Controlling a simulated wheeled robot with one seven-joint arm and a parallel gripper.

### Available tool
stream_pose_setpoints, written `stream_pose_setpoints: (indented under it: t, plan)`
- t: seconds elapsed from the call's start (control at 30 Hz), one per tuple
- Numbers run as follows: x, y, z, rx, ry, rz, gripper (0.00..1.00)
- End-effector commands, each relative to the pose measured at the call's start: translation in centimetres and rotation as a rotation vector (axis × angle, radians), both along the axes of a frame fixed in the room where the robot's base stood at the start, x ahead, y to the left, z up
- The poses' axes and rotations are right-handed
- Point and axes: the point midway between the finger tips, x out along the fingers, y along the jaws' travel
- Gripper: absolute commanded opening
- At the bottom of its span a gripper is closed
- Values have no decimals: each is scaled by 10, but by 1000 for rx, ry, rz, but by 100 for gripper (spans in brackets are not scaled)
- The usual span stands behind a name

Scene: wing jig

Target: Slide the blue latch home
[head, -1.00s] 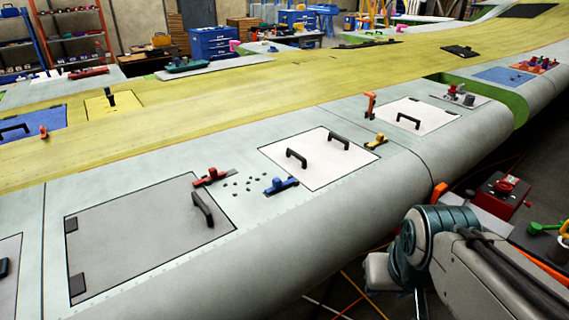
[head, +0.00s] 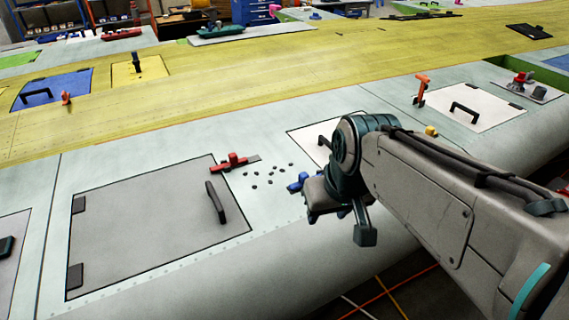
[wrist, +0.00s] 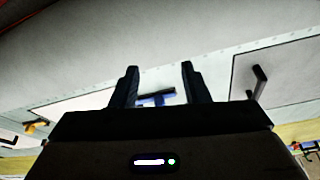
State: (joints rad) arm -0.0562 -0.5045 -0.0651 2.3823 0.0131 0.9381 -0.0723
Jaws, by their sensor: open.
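The blue latch (head: 297,183) lies on the pale wing skin, right of several dark holes. My arm hides part of it in the head view. In the wrist view the blue latch (wrist: 156,98) shows beyond and between the two fingers of my gripper (wrist: 160,67), which stand apart with nothing held. I see no contact between fingers and latch; the gap is hard to judge.
A red latch (head: 230,162) sits by the grey panel (head: 150,225), whose black handle (head: 216,202) stands up. A yellow latch (head: 431,131) is to the right, near a white panel (head: 482,109) with a handle. An orange clamp (head: 420,88) stands upright beside it.

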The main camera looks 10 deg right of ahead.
Motion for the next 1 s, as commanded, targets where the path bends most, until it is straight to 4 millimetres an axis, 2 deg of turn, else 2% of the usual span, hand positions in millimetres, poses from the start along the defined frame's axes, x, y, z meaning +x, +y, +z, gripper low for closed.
stream_pose_setpoints:
  t: [0.1, 0.3, 0.4, 0.53, 0.67, 1.0]
  plan:
    - [41, -3, 18, 17, -19, 76, 42]
    - [99, -9, 49, 10, -50, 194, 42]
    - [116, -11, 59, 0, -60, 231, 42]
    - [127, -12, 63, -7, -68, 251, 42]
    - [133, -11, 52, -7, -66, 254, 42]
    - [157, -4, -13, -8, -63, 250, 42]
